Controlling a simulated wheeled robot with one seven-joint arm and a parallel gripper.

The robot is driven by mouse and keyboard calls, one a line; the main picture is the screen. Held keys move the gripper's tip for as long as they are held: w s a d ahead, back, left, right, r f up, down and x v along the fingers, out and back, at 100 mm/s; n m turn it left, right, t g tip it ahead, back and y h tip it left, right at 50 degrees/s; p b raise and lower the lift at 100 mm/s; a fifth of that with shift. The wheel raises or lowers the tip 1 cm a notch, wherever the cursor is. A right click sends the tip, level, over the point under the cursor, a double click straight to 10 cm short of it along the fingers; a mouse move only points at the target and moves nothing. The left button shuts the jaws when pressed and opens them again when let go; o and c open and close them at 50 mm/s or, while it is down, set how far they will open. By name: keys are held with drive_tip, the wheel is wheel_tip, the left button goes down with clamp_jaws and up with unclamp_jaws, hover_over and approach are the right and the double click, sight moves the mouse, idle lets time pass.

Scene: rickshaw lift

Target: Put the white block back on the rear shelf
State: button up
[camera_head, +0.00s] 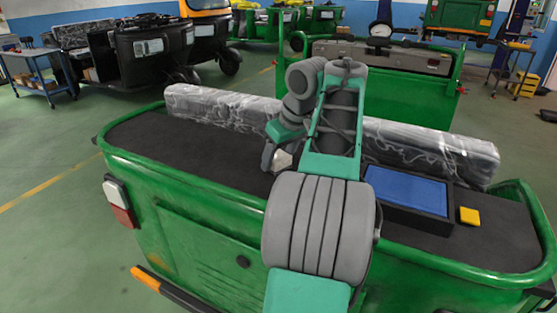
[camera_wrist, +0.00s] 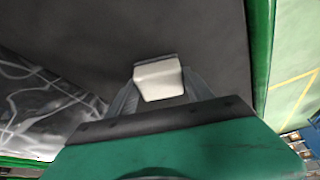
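The white block (camera_wrist: 160,80) sits between the two fingertips of my gripper (camera_wrist: 158,88) in the wrist view. The fingers appear to touch it on both sides. In the head view the white block (camera_head: 283,159) shows partly at the end of my gripper (camera_head: 275,156), over the dark rear shelf (camera_head: 185,147) of the green rickshaw. A dark strip lies along the block's far edge in the wrist view. I cannot tell whether the block rests on the shelf or is just above it. My arm hides the middle of the shelf.
A plastic-wrapped seat back (camera_head: 220,103) runs along the shelf's far side. A blue-lined black tray (camera_head: 447,221) and a yellow block (camera_head: 469,216) are on the right. The shelf's left part is clear. A green raised rim (camera_head: 180,198) borders it.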

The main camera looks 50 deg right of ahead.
drive_tip(key=o, duration=0.3)
drive_tip(key=shift+o, duration=0.2)
drive_tip(key=shift+r, duration=0.1)
drive_tip(key=p+v, duration=0.9)
drive_tip(key=v, duration=0.3)
drive_tip(key=w+a+f+y, duration=0.1)
drive_tip(key=w+a+f, duration=0.2)
drive_tip(key=a, duration=0.6)
drive_tip(key=w+a+f, duration=0.2)
drive_tip(key=a+f, duration=0.1)
drive_tip(key=a, duration=0.5)
drive_tip(key=w+a+f+y, duration=0.1)
drive_tip(key=w+a+f, duration=0.2)
drive_tip(key=a, duration=0.6)
drive_tip(key=s+a+f+n+g+h, duration=0.1)
drive_tip(key=s+a+f, duration=0.7)
drive_tip(key=s+f, duration=0.2)
drive_tip(key=shift+a+f+g+h, duration=0.3)
drive_tip(key=shift+a+f, duration=0.1)
drive_tip(key=shift+f, duration=0.55)
